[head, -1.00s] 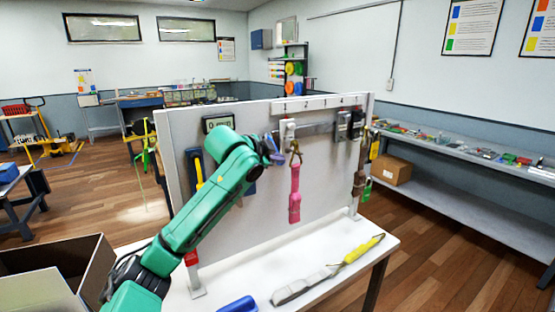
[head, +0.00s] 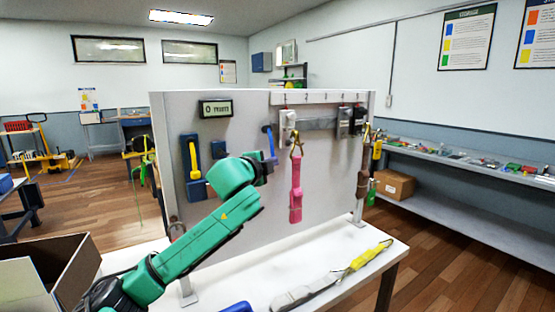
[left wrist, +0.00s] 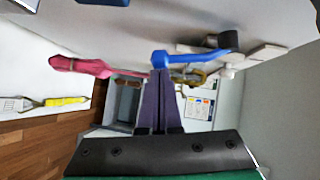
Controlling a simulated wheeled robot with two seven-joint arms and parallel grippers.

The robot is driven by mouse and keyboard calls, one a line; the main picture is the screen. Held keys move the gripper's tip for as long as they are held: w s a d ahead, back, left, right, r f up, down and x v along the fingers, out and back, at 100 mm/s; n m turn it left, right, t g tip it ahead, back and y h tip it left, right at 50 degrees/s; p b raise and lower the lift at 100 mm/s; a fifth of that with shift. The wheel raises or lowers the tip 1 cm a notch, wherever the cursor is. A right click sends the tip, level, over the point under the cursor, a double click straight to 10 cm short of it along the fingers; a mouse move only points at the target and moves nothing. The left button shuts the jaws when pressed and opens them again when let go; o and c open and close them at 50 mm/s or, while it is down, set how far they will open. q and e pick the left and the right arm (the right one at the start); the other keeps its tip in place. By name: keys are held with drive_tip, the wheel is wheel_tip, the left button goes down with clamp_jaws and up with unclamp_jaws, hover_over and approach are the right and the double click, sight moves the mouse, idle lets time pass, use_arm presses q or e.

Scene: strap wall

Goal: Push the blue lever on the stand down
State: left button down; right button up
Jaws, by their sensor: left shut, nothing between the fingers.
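The blue lever (head: 268,132) sits on the upright grey panel, just left of a white-and-grey buckle. In the left wrist view the lever (left wrist: 205,59) is a bent blue bar with a rounded end close to my fingertips. My left gripper (head: 269,164) is at the lower end of the lever, in front of the panel. Its purple fingers (left wrist: 160,74) are shut with nothing between them. Whether they touch the lever, I cannot tell. My right gripper is in neither view.
A pink strap (head: 295,190) hangs from a hook right of the lever. A small display (head: 215,108) and a yellow handle (head: 194,160) are on the panel's left. A yellow-and-grey strap (head: 335,275) lies on the white table. An open box (head: 75,268) stands at left.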

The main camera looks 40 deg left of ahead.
use_arm(q)
drive_tip(key=a+f+m+b, duration=0.1)
drive_tip(key=m+t+b, duration=0.1)
drive_tip(key=shift+w+a+f+y+b, duration=0.25)
drive_tip(key=shift+a+f+y+b, duration=0.1)
drive_tip(key=shift+a+y+b, duration=0.05)
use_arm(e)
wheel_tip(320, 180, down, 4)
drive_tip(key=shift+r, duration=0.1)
use_arm(q)
drive_tip(key=shift+r, duration=0.1)
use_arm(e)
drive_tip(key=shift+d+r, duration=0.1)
